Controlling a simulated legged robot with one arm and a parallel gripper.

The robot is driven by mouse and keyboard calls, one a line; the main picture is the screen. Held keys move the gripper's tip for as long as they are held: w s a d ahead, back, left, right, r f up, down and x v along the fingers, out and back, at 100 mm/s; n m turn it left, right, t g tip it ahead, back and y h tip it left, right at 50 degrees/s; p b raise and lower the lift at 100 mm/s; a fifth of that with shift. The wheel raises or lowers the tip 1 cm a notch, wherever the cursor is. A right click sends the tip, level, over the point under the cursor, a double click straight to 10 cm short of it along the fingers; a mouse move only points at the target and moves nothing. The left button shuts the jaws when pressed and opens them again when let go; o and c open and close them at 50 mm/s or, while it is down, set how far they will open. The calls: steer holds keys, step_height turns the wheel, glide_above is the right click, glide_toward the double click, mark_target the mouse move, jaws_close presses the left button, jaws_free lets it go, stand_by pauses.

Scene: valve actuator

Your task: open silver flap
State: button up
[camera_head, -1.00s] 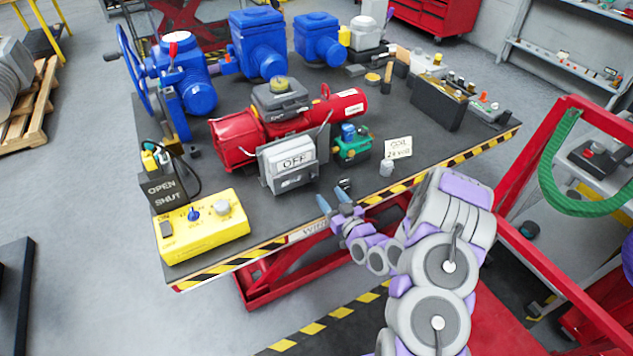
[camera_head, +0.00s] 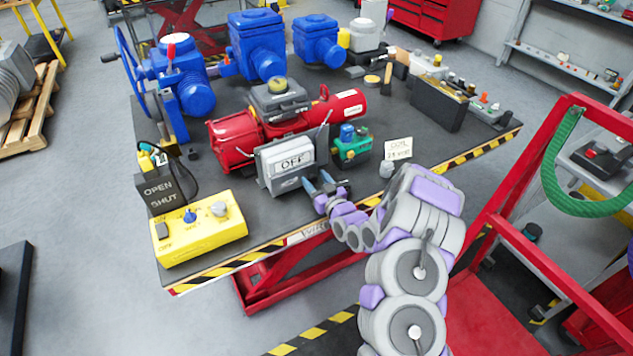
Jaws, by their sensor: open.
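The silver flap (camera_head: 288,158) is the grey box face marked OFF, on the front of the red actuator (camera_head: 233,140). It appears shut. My gripper (camera_head: 319,184) is open, with its two blue-tipped fingers pointing at the lower right corner of the grey box. The fingertips are close to that corner; I cannot tell whether they touch it. Nothing is between the fingers. My arm comes in from the lower right.
A yellow control box (camera_head: 200,235) and an OPEN/SHUT box (camera_head: 160,190) stand at the left. A green and blue part (camera_head: 352,146) sits just right of the flap. A small sign (camera_head: 398,149) stands near the striped table edge (camera_head: 470,157).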

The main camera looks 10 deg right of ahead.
steer(key=shift+a, duration=0.4)
steer(key=c, duration=0.3)
steer(key=shift+d, duration=0.2)
steer(key=c, duration=0.6)
jaws_close()
steer(key=shift+a, duration=0.1)
